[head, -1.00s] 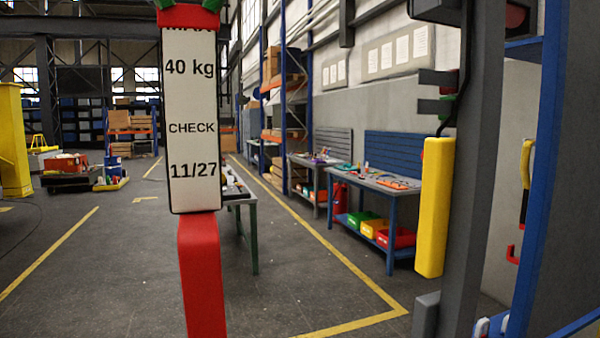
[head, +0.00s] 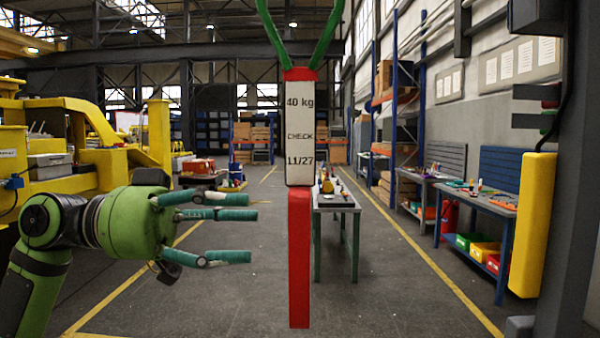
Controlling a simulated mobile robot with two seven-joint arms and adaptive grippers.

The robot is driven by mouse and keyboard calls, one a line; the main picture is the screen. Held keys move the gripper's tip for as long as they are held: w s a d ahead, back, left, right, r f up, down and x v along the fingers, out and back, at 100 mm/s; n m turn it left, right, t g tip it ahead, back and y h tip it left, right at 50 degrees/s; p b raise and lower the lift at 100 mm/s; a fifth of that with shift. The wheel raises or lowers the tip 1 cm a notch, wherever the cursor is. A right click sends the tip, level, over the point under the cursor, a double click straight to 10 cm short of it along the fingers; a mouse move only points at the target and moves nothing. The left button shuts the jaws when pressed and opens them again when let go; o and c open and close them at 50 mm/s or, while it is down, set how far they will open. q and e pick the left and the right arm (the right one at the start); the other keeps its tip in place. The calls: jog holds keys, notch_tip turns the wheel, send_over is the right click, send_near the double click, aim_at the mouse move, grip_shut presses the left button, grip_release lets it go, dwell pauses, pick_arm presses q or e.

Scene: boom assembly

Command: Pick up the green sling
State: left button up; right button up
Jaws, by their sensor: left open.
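The green sling (head: 326,35) shows as two green straps at the top centre of the head view. They spread upward in a V and run out of the frame, so their upper ends are hidden. They meet at the red top of a hanging white tag (head: 300,125) reading "40 kg CHECK 11/27". A red strip (head: 299,260) hangs below the tag. My left gripper (head: 251,232) is open and empty, with its teal fingers pointing right. In the picture it is left of the red strip and well below the green straps. My right gripper is out of view.
A table (head: 337,203) with small items stands behind the red strip. Yellow machinery (head: 85,125) fills the left. A yellow padded grey post (head: 533,225) and a blue workbench (head: 490,206) stand at the right. The floor between yellow lines is largely clear.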

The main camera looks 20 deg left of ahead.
pick_arm(q)
jog(key=s+p+x, duration=0.1)
jog(key=p+x, duration=0.3)
jog(key=x, duration=0.3)
jog(key=shift+d+f, duration=0.1)
grip_shut()
